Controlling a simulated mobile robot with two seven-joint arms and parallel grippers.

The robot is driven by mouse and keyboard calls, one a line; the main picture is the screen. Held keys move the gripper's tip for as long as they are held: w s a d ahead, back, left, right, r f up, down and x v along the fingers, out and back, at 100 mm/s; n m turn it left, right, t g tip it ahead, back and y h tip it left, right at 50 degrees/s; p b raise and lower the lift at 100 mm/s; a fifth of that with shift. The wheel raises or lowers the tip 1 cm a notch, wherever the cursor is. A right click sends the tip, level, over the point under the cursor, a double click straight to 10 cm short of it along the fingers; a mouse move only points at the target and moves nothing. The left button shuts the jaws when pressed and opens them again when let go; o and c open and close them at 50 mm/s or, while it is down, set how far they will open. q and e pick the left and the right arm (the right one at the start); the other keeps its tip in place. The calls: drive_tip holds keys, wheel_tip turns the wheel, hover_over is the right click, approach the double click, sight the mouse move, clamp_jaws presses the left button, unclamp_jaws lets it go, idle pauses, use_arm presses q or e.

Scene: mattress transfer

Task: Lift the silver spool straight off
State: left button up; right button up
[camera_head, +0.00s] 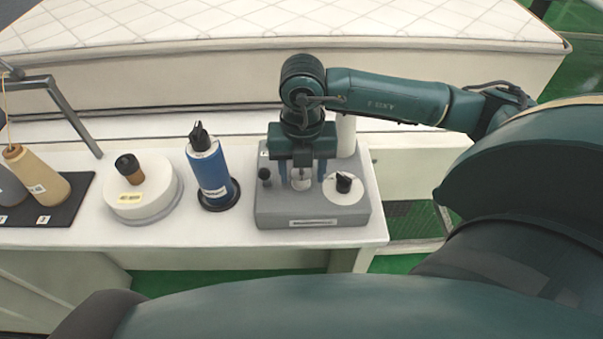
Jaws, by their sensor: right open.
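My right gripper (302,172) points down over the grey base unit (270,212) on the white table. Its jaws are open, with one finger to each side of a small silver-white spool (300,183). The spool stands upright on the base, and its upper part is partly hidden by the gripper. I cannot tell whether the fingers touch it. My left gripper is not in view.
On the base are a black knob (264,174) and a white disc (345,191) with a black piece. Left are a blue bottle (211,172), a round white block (150,197) and a tan cone (36,177). A quilted mattress (250,18) lies behind.

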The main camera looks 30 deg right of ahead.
drive_tip(key=shift+f, duration=0.2)
drive_tip(key=shift+c, duration=0.4)
drive_tip(key=c, duration=0.8)
drive_tip(key=shift+c, duration=0.2)
wheel_tip(320, 180, up, 10)
drive_tip(key=shift+r+b, duration=0.1)
drive_tip(key=shift+b, duration=0.35)
